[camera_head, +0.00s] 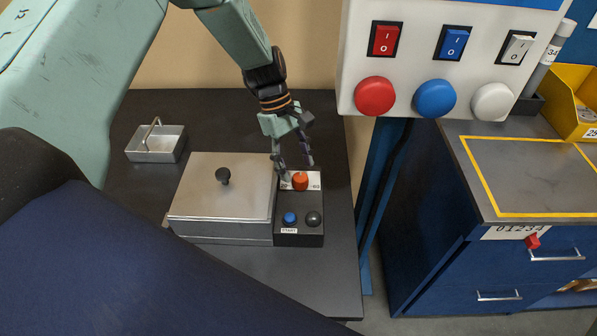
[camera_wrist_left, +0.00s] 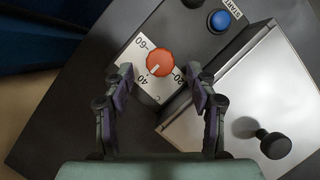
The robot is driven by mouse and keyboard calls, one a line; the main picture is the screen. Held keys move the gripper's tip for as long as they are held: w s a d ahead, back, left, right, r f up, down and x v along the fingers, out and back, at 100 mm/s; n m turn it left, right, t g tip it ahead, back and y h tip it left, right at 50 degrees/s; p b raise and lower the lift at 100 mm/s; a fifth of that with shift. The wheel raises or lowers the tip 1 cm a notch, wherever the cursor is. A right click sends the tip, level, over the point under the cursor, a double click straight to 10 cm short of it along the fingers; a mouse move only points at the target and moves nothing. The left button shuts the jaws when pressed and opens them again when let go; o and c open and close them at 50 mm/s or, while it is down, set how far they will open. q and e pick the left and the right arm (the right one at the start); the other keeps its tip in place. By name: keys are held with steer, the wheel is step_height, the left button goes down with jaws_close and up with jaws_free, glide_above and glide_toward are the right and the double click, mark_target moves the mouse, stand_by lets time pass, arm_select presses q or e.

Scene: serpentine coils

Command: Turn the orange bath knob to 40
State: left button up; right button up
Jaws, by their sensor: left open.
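The orange bath knob (camera_head: 300,181) sits on a white scale plate at the back of the dark control box (camera_head: 312,236). In the left wrist view the orange knob (camera_wrist_left: 160,61) is a round cap with a short white mark at its lower-left edge, on the side of the 40. The scale plate (camera_wrist_left: 152,92) shows 60, 40 and 20 around the knob. My left gripper (camera_head: 296,165) points down above the knob. In the left wrist view its open fingers (camera_wrist_left: 160,78) stand apart on both sides of the knob, not visibly touching it. My right gripper is out of view.
Beside the knob is a lidded metal bath (camera_head: 215,190) with a black lid handle (camera_head: 223,176). A blue button (camera_head: 290,218) and a dark button (camera_head: 313,218) are in front. A metal basket (camera_head: 156,144) stands left. A white switch panel (camera_head: 425,60) hangs close on the right.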

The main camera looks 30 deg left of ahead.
arm_select(q)
steer(key=v, duration=0.8)
steer(key=shift+a+r, duration=0.15)
steer(key=shift+r, duration=0.2)
